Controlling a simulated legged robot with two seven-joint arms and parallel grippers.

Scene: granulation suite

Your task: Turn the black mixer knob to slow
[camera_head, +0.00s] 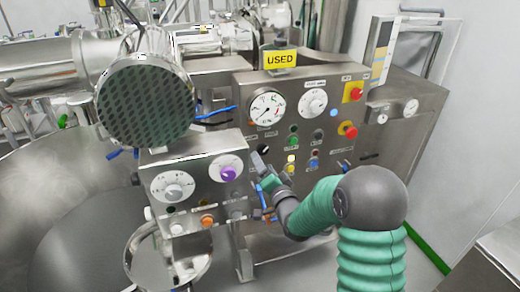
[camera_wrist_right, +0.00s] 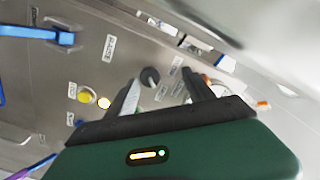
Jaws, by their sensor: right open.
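The black knob (camera_wrist_right: 150,76) sits on the steel panel in the right wrist view, between the two fingertips of my right gripper (camera_wrist_right: 159,82). The fingers are spread apart, with no clear contact on the knob. Small label plates lie beside it, too small to read, and I cannot tell its setting. In the head view my right gripper (camera_head: 262,160) is at the front panel, just right of the purple knob (camera_head: 228,174). There the fingers and hand largely cover the black knob. My left gripper is out of view.
The control panel (camera_head: 345,100) carries gauges, coloured buttons and red knobs (camera_head: 355,93) on yellow plates. A yellow USED sign (camera_head: 281,58) stands on top.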

